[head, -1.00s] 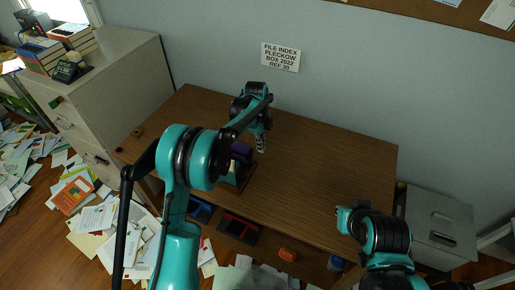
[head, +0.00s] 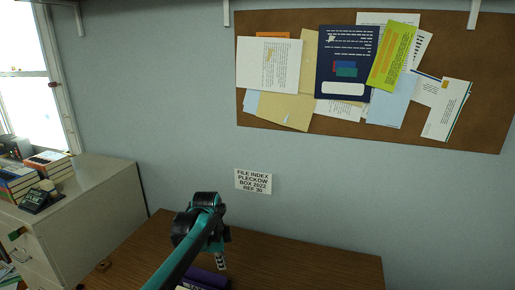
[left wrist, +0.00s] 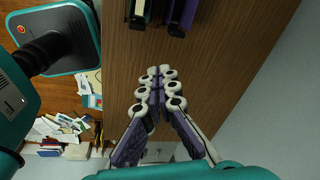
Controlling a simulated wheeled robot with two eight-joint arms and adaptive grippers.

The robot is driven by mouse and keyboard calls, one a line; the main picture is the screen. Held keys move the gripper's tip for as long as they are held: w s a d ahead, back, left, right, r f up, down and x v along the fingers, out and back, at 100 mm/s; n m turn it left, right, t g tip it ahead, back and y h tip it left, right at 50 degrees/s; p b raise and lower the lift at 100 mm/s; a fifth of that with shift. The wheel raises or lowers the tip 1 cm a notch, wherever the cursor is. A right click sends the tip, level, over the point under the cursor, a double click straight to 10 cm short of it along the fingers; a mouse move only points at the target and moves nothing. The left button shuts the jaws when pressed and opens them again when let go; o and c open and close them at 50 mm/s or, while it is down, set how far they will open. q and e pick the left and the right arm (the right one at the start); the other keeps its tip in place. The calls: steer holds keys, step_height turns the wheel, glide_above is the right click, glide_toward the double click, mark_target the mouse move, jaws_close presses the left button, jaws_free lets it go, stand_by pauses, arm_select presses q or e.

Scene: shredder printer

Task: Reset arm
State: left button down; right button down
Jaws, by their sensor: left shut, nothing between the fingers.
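My left gripper (head: 221,262) hangs over the wooden desk (head: 290,267), beside a purple item (head: 206,279) at the lower edge of the head view. In the left wrist view its fingers (left wrist: 154,80) are closed together with nothing between them. The purple item also shows at the top of that view (left wrist: 181,14), apart from the fingertips. My right gripper is outside both current views.
A grey filing cabinet (head: 85,213) stands left of the desk with books (head: 48,166) and a dark phone (head: 40,198) on top. A corkboard (head: 460,129) and a label (head: 253,181) are on the wall. The desk's right part looks clear.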

arm_select(q)
steer(key=s+a+r+n+t+b, duration=0.1)
steer(key=s+a+r+n+t, duration=0.1)
steer(key=s+n, duration=0.45)
steer(key=s+a+r+n+t+b, duration=0.1)
steer(key=s+a+n, duration=0.15)
steer(key=s, duration=0.65)
steer(key=s+a+f+n+t, duration=0.1)
steer(key=s+f+n, duration=0.4)
steer(key=s, duration=0.5)
steer(key=n+t, duration=0.1)
steer(key=n, duration=0.1)
steer(key=shift+a+f+n+t+y+b, duration=0.3)
steer(key=shift+a+f+t+y+b, duration=0.05)
steer(key=shift+t+y, duration=0.05)
steer(key=shift+s, duration=0.1)
